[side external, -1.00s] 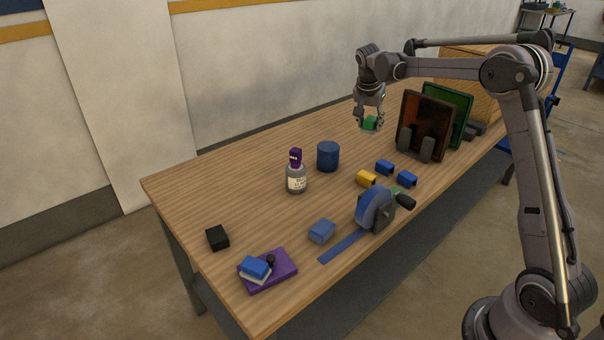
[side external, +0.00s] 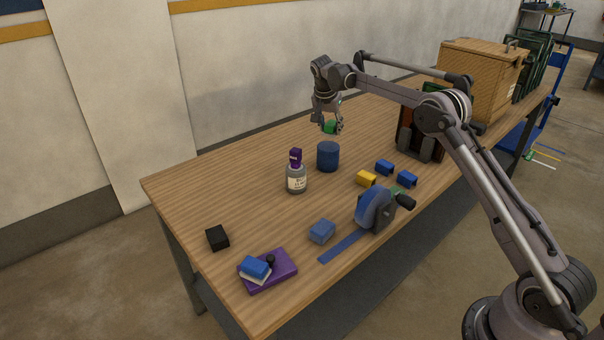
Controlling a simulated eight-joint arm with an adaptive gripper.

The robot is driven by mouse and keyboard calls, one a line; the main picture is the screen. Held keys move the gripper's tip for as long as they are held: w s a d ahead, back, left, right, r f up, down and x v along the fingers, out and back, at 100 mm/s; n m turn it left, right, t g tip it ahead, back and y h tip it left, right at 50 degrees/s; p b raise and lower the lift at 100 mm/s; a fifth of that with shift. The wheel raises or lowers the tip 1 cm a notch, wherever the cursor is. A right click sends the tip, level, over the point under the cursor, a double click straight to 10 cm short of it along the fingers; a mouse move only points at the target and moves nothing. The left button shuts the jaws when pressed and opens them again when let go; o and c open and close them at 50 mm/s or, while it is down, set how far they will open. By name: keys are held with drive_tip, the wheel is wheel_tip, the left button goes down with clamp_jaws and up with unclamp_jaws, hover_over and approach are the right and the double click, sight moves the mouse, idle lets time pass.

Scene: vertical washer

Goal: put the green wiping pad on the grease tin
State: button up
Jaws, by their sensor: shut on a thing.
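The green wiping pad (side external: 330,127) is between the fingers of my gripper (side external: 328,125), which is shut on it. The gripper points down and holds the pad in the air, just above the grease tin in the picture. I take the dark blue cylinder (side external: 328,157) near the middle of the table to be the grease tin. It stands upright with a bare top. The pad and the tin look apart; how far is hard to tell from this single view.
A bottle with a purple cap (side external: 296,177) stands left of the tin. Blue blocks (side external: 384,167) and a yellow block (side external: 366,178) lie to its right. A blue tape dispenser-like device (side external: 374,208) is in front. Dark upright panels (side external: 420,138) and a wooden crate (side external: 480,75) stand behind right.

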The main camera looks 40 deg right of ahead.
sight(327, 133)
drive_tip(key=shift+w+a+f, duration=0.2)
drive_tip(key=shift+w+f, duration=0.05)
drive_tip(key=shift+f, duration=1.95)
drive_tip(key=shift+f, duration=0.1)
drive_tip(key=o, duration=0.9)
drive_tip(key=shift+o, duration=0.2)
